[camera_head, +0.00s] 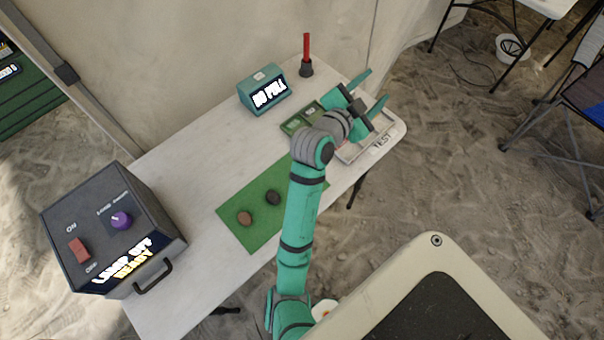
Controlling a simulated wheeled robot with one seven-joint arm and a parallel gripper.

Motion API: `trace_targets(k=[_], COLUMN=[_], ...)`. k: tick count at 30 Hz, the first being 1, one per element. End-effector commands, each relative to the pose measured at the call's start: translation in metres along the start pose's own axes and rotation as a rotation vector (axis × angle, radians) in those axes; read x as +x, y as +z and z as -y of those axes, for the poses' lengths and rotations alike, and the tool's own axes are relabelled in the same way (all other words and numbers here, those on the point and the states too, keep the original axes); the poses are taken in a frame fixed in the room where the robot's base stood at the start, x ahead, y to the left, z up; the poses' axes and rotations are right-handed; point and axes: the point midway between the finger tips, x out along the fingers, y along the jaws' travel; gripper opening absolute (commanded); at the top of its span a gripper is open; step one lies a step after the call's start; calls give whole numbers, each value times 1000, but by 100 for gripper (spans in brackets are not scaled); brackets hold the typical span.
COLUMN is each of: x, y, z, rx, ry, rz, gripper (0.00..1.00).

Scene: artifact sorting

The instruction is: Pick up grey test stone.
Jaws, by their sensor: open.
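My gripper (378,84) is at the far right end of the table, over or near the white tray (398,131) marked TEST. Its two teal fingers are spread apart with nothing visible between them. I cannot make out a grey test stone for certain; my gripper and arm hide much of the tray. A dark grey stone (273,198) and a brown stone (245,218) lie apart on the green mat (252,236), left of my arm. I cannot tell whether the dark one is the test stone.
A small green tray (289,126) with compartments lies beside my wrist. Behind it stand a teal display box (264,90) and a red rod in a dark holder (306,68). A large dark control box (112,230) fills the table's left end. The table (190,160) is bare between.

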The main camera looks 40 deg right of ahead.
Motion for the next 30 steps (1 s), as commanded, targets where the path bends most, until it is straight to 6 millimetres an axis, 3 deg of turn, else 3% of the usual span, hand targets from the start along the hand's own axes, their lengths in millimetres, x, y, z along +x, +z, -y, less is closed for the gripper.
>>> trace_targets(k=[4, 8, 14, 20, 24, 30], x=[10, 10, -10, -52, -92, -142], y=[-2, 8, 44, 96, 132, 164], z=[-21, -41, -63, -66, -54, -33], rx=[201, 371, 620, 836, 952, 1038], ry=[184, 351, 620, 907, 1107, 1320], rz=[40, 88, 188, 316, 411, 513], gripper=[51, 51, 51, 51, 51, 51])
